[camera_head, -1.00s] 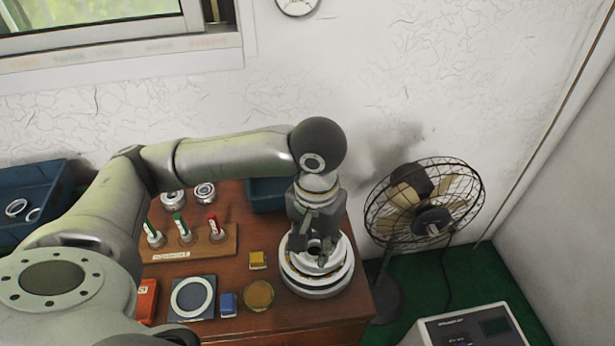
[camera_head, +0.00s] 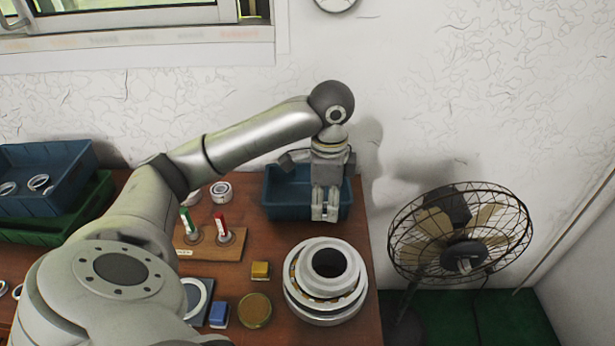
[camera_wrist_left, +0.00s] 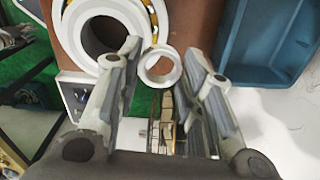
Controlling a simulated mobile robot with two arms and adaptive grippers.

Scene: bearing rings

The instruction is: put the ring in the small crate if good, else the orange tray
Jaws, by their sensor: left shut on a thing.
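My left gripper (camera_head: 325,207) hangs fingers down in front of the blue small crate (camera_head: 273,211), at its right part, in the head view. It is shut on a small pale bearing ring (camera_wrist_left: 149,76), which shows between the fingertips in the left wrist view. In that view the small crate (camera_wrist_left: 237,55) is to the right of the ring, and the ring is apart from it. The ring is hard to make out in the head view. I cannot tell any flaw on it. No orange tray is clearly visible. My right gripper is out of view.
A stack of large bearing rings (camera_head: 350,302) stands at the table's front right. A wooden stand (camera_head: 229,247) holds red and green markers. A yellow block (camera_head: 260,270), a blue block (camera_head: 218,314) and a round brown lid (camera_head: 255,311) lie nearby. A fan (camera_head: 460,235) stands right of the table.

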